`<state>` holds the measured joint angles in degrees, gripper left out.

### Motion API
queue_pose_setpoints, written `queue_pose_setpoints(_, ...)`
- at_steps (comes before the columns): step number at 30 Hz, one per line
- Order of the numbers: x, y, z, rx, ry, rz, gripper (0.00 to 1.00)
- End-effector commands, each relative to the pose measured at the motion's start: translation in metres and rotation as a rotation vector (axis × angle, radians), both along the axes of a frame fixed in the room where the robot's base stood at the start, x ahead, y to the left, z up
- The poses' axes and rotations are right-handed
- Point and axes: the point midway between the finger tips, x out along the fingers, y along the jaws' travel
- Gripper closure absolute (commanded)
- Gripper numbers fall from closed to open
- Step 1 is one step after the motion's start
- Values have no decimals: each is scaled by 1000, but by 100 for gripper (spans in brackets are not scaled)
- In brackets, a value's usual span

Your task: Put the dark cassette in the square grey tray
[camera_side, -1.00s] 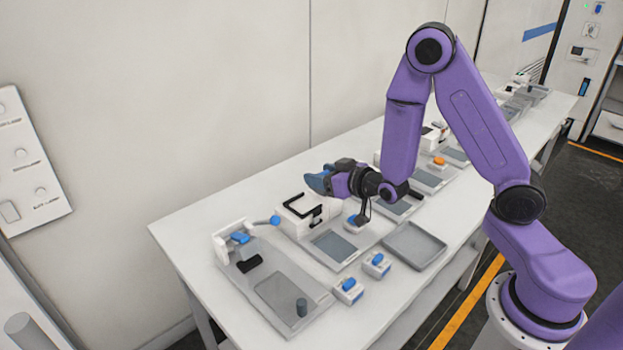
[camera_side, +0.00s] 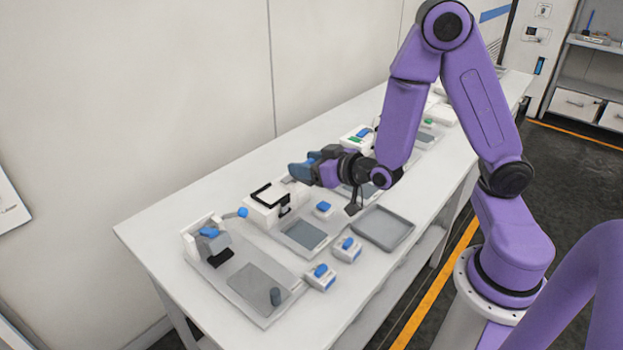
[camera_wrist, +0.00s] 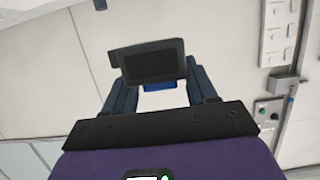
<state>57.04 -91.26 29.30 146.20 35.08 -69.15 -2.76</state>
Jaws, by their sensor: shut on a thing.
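In the wrist view my gripper (camera_wrist: 150,95) has its blue fingers shut on the dark cassette (camera_wrist: 152,60), a flat black rectangular piece with a blue part (camera_wrist: 158,87) under it, against the wall. In the side view my gripper (camera_side: 301,170) points left, level, above the bench near a white box; the cassette cannot be made out there. The square grey tray (camera_side: 382,246) lies on the bench to the right of and below my gripper. Its visible floor is empty.
A white box with a black handle (camera_side: 268,203) stands left of the tray. Two white blocks with blue knobs (camera_side: 347,249) (camera_side: 320,277) stand in front of it. The wall runs behind.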

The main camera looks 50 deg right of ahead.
Motion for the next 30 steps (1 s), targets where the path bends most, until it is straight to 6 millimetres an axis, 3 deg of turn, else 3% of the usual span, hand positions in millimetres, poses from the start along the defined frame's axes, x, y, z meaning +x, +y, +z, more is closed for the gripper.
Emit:
queue_pose_setpoints(9, 19, -7, -32, -2, 3, -2, 73)
queue_pose_setpoints(17, 32, -12, -40, 2, 3, 51, 73)
queue_pose_setpoints(30, 56, -38, -54, 3, 17, 311, 73)
